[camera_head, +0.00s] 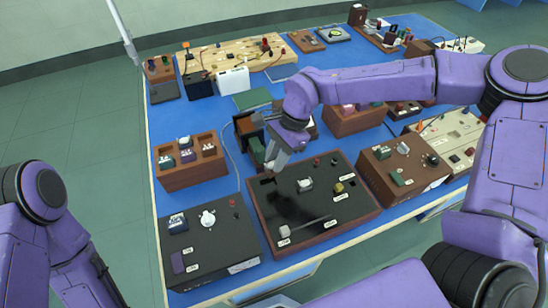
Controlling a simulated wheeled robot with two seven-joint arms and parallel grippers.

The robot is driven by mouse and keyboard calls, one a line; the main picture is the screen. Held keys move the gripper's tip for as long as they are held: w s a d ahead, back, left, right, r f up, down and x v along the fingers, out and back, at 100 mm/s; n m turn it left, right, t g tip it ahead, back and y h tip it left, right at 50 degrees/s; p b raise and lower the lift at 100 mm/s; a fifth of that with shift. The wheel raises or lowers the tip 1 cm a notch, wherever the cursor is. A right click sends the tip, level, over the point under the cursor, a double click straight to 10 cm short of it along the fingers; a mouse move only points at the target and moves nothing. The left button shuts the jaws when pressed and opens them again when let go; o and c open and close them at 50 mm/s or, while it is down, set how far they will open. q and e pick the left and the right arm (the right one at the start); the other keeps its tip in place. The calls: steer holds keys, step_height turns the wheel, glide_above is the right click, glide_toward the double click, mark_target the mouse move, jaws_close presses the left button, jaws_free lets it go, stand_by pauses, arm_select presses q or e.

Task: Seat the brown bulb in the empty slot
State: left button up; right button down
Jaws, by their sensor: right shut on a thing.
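My right gripper (275,161) comes down over the back left corner of the black-topped wooden box (293,211). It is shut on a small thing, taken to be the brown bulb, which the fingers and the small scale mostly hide. A small dark opening (267,181) lies in the box's top just below and left of the fingertips; I cannot tell whether it is the empty slot. My left arm comes in at the lower left, and its gripper is out of view.
A wooden rack (190,176) with labelled blocks stands to the left. A dark control box (210,238) is at the front left, and a brown box (403,163) is to the right. More instruments crowd the back. Blue tabletop shows between them.

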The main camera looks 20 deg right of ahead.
steer(key=shift+a+f+m+y, duration=0.15)
steer(key=shift+m+y, duration=0.15)
steer(key=shift+m, duration=0.5)
steer(key=shift+w+a+f+m+t+b, duration=0.1)
steer(key=shift+w+f+m+t+b, duration=0.1)
steer(key=shift+f+b, duration=0.2)
steer(key=shift+w+a+f+m+t+b, duration=0.1)
steer(key=shift+f+m+t+b, duration=0.15)
steer(key=shift+f, duration=0.1)
steer(key=shift+f+b, duration=0.3)
steer(key=shift+w+f+b, duration=0.2)
steer(key=shift+f+b, duration=0.65)
steer(key=shift+f, duration=0.15)
steer(key=shift+s+f+b, duration=0.1)
steer(key=shift+f+b, duration=0.45)
steer(key=shift+b, duration=0.05)
arm_select(q)
step_height(320, 180, down, 6)
steer(key=b, duration=0.1)
steer(key=shift+w, duration=0.35)
arm_select(e)
steer(key=shift+f, duration=1.15)
